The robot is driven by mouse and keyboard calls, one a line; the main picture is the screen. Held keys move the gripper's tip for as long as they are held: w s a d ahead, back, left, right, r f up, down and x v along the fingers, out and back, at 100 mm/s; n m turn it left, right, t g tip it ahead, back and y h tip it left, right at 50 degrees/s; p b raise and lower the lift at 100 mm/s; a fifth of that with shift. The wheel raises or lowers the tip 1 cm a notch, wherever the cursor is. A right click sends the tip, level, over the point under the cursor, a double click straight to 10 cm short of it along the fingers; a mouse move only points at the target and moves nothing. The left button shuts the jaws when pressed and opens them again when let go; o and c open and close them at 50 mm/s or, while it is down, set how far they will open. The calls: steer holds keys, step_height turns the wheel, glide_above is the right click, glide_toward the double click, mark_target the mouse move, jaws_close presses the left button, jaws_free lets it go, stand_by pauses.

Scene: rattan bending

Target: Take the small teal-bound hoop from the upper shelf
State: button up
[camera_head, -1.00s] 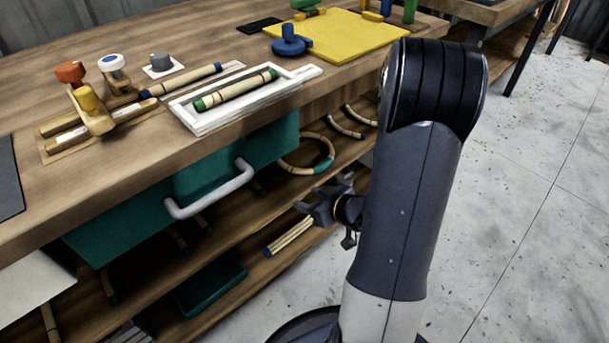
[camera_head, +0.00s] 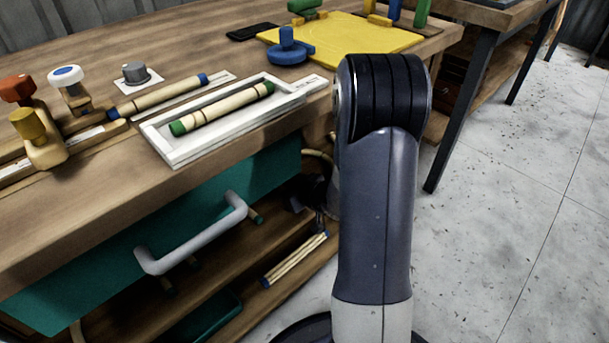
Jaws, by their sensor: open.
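The upper shelf under the workbench is mostly hidden behind my arm and the teal drawer (camera_head: 215,215). A short tan curve of cane (camera_head: 318,155) shows between the bench edge and my arm. I cannot tell whether it belongs to the small teal-bound hoop; no teal binding shows on it. My gripper (camera_head: 312,196) is a dark shape low at the left of my arm, in the shelf opening near that curve. It is open, partly hidden and in shadow, and nothing is seen in it.
The bench top holds a white tray (camera_head: 160,146) with a green-ended cane roll, a blue knob (camera_head: 287,46) and a yellow board (camera_head: 345,38). The drawer's white handle (camera_head: 195,240) sticks out. A cane bundle (camera_head: 295,258) lies on the lower shelf. The floor at right is clear.

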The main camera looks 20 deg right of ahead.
jaws_close()
stand_by(0.5)
steer(key=shift+r, duration=0.1)
steer(key=shift+r+p, duration=0.6)
step_height(320, 180, up, 3)
steer(key=shift+f+p, duration=0.1)
steer(key=shift+p, duration=0.9)
steer(key=s+d+p, duration=0.1)
steer(key=s+d, duration=0.2)
steer(key=s, duration=0.5)
steer(key=s+d+p, duration=0.2)
steer(key=s+d, duration=0.1)
steer(key=s, duration=0.6)
steer(key=shift+f, duration=0.35)
